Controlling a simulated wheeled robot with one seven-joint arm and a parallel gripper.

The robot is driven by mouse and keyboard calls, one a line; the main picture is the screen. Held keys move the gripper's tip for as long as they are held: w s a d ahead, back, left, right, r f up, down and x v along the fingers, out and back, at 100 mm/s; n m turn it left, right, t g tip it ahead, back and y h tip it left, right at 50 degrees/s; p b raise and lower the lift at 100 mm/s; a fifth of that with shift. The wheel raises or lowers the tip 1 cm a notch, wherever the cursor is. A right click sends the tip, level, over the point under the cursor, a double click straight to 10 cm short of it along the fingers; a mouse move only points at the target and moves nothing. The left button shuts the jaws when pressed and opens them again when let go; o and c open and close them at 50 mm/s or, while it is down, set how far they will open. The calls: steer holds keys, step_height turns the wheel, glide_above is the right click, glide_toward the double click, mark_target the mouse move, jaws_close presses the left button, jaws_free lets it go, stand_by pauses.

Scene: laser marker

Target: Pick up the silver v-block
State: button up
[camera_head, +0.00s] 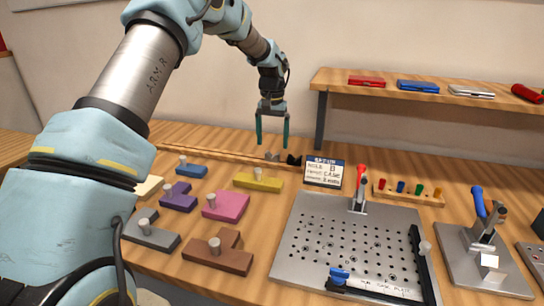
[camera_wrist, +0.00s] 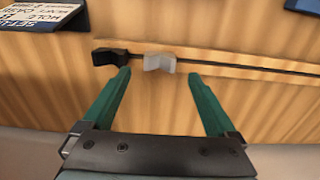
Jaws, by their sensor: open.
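The silver v-block (camera_head: 272,156) sits at the back of the wooden table, by a thin strip. In the wrist view the silver v-block (camera_wrist: 160,62) lies just beyond the fingertips, roughly centred between them. A black v-block (camera_head: 293,160) is right beside it; in the wrist view this black block (camera_wrist: 112,57) is close to the left fingertip. My gripper (camera_head: 272,146) is open and empty, pointing down over the silver block. Its two green fingers also show in the wrist view (camera_wrist: 160,74). I cannot tell the exact height above the block.
A setup card (camera_head: 324,172) stands right of the blocks. Coloured pieces, including a yellow one (camera_head: 258,182), lie in front. A perforated plate (camera_head: 320,240) with clamps fills the middle right. A raised shelf (camera_head: 420,93) holds several small items at the back right.

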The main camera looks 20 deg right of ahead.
mark_target(272, 157)
steer(key=shift+s+f+p, duration=0.15)
steer(key=shift+f+p, duration=0.7)
steer(key=shift+f, duration=1.4)
steer(key=c, duration=1.5)
steer(key=shift+o, duration=0.2)
steer(key=shift+r, duration=0.15)
step_height(272, 157, up, 10)
steer(key=b, duration=0.3)
